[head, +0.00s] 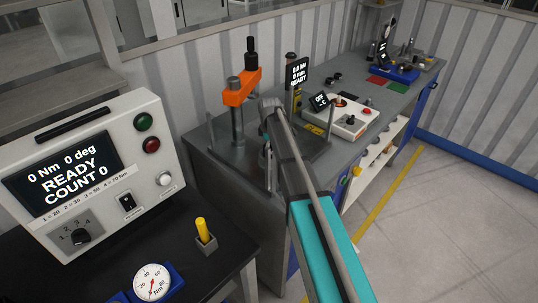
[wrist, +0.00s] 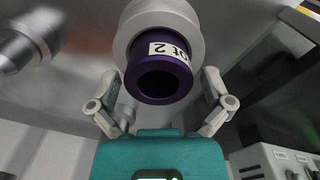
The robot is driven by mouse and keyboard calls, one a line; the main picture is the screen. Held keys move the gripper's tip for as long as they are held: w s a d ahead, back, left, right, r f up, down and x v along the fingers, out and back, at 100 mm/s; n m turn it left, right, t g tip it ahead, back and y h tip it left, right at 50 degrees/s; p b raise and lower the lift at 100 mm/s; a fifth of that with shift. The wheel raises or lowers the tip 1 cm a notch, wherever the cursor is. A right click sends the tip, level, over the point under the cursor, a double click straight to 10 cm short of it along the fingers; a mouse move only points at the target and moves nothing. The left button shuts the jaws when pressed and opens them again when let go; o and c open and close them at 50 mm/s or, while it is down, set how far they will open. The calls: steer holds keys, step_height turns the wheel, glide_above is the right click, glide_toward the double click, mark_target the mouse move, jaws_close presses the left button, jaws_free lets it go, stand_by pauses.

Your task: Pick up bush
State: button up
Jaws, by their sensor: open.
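A purple bush (wrist: 166,82) with a round bore shows in the wrist view at top centre. It carries a white label that reads in part "ot 2". A silver round part (wrist: 196,22) surrounds its far end; I cannot tell how they are joined. My gripper (wrist: 160,75) is open, with one finger on each side of the bush. A gap shows between each finger and the purple surface. In the head view my arm reaches to the press bench, and I cannot make out the bush or the fingers there.
An orange-headed press (head: 241,88) stands on the grey bench (head: 222,150) close to my arm. A white control box (head: 340,117) and a small display (head: 297,73) stand to its right. A torque unit (head: 88,172) is on the black table at left. The floor at right is clear.

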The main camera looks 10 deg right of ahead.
stand_by(0.6)
steer(key=c, duration=0.9)
step_height(320, 180, up, 10)
steer(key=p, duration=1)
stand_by(0.5)
